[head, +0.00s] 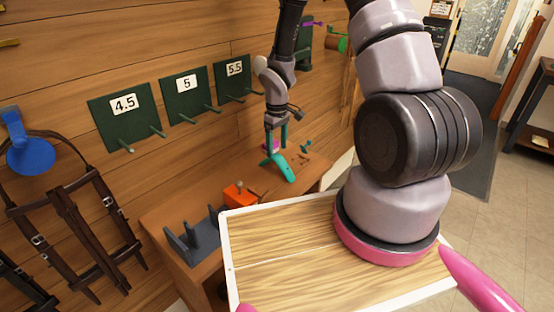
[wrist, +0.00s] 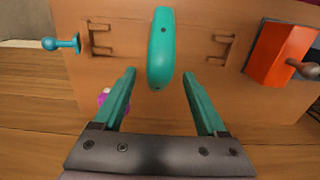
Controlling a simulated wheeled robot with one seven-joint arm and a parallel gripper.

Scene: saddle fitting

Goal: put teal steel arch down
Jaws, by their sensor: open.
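The teal steel arch (wrist: 160,50) is in the wrist view between and just beyond my open fingertips, with clear gaps on both sides. In the head view the arch (head: 283,168) rests on the wooden bench below my gripper (head: 277,140). In the wrist view my gripper (wrist: 158,85) has teal fingers spread apart and holds nothing. I cannot tell from these views whether the arch lies fully flat.
An orange block with a knob (head: 238,195) and a grey upright stand (head: 190,240) sit nearer on the bench (head: 160,218). A teal knobbed peg (wrist: 64,44) and a purple thing (wrist: 112,100) are near the arch. Green numbered boards (head: 125,118) hang on the wall.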

